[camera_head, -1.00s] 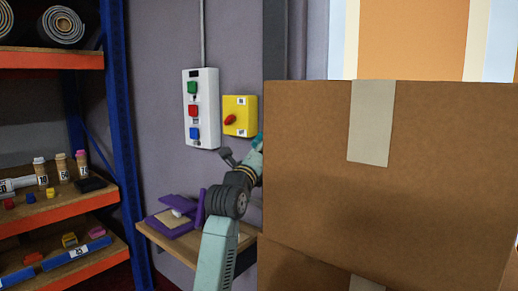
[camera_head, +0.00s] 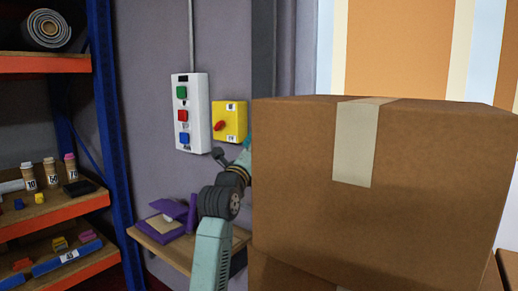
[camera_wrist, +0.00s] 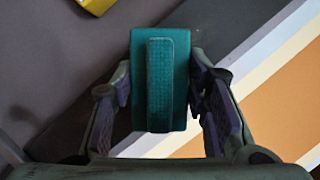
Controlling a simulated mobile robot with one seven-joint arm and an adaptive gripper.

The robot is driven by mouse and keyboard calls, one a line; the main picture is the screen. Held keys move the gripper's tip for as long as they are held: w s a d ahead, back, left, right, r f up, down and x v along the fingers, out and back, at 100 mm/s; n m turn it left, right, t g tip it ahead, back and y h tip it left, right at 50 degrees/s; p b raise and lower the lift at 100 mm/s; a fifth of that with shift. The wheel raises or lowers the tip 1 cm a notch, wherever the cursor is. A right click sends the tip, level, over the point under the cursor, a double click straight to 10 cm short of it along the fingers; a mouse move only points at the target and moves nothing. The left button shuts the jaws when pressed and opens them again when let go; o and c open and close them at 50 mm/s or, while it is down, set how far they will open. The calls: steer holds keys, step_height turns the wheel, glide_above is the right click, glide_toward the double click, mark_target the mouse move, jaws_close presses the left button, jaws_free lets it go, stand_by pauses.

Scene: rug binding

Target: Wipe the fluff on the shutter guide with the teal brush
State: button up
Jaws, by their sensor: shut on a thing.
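The teal brush (camera_wrist: 182,85) is between the two fingers of my gripper (camera_wrist: 164,98) in the wrist view, which is shut on it. The brush has a raised strip along its middle. Beyond it are the grey wall, a dark diagonal band that may be the shutter guide (camera_wrist: 195,28), and the striped shutter. In the head view the shutter guide (camera_head: 263,60) is a dark upright strip, its lower part hidden by a box. My gripper is mostly hidden behind that box in the head view. I cannot make out any fluff.
A large taped cardboard box (camera_head: 430,190) stands in front, right of my arm. A white button panel (camera_head: 190,113) and a yellow switch box (camera_head: 230,121) are on the wall. A small wooden shelf (camera_head: 165,249) holds a purple item (camera_head: 173,209). Blue-framed shelving (camera_head: 113,130) stands at left.

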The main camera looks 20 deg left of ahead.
steer(key=shift+w+a+p, duration=0.25)
steer(key=shift+a, duration=0.4)
steer(key=shift+w+a+p, duration=0.25)
steer(key=shift+a, duration=0.35)
step_height(320, 180, up, 2)
steer(key=shift+r+p, duration=0.2)
steer(key=shift+p, duration=1.05)
steer(key=shift+s+d+f, duration=0.1)
steer(key=shift+s+d, duration=0.1)
steer(key=shift+d, duration=0.4)
steer(key=shift+s+d+r, duration=0.1)
steer(key=shift+s+d, duration=0.15)
steer(key=shift+d, duration=0.4)
steer(key=shift+s+d+f, duration=0.1)
steer(key=shift+s+d, duration=0.1)
steer(key=shift+d, duration=0.4)
steer(key=shift+r, duration=1.2)
steer(key=shift+w+a, duration=0.2)
steer(key=shift+a, duration=0.45)
steer(key=shift+w+a, duration=0.25)
steer(key=shift+a, duration=0.35)
steer(key=shift+w+a, duration=0.2)
steer(key=shift+a, duration=0.45)
steer(key=shift+s+a, duration=0.35)
steer(key=shift+s, duration=0.6)
steer(key=shift+s+a, duration=0.3)
steer(key=shift+s, duration=0.6)
steer(key=shift+s+a, duration=0.35)
steer(key=shift+s, duration=0.6)
